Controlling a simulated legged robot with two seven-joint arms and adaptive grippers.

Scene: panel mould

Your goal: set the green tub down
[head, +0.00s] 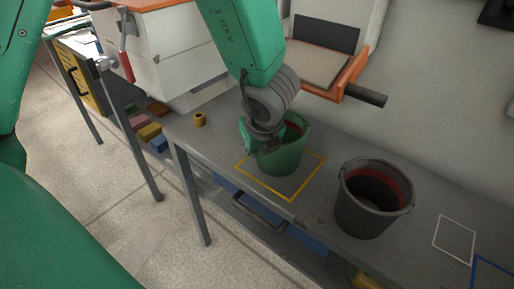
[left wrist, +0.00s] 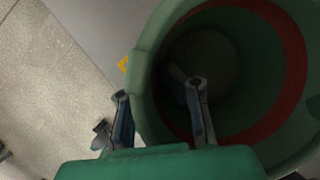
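The green tub (head: 281,158) is upright at the bench, within the yellow outline (head: 292,196), and looks to rest on the bench top. My left gripper (head: 262,143) is at the tub's left rim, reaching down from above. In the left wrist view the tub (left wrist: 144,62) shows its dark inside and a red band. My left gripper's fingers (left wrist: 160,92) stand apart, one outside the wall and one inside, with a gap visible on the inner side. My right gripper is not in view.
A dark grey bucket (head: 366,212) with a red inner band stands to the right on the bench (head: 330,148). White (head: 455,240) and blue (head: 490,272) outlines lie farther right. A small yellow ring-shaped part (head: 199,119) is left of the tub. A white box-like machine (head: 185,65) stands behind.

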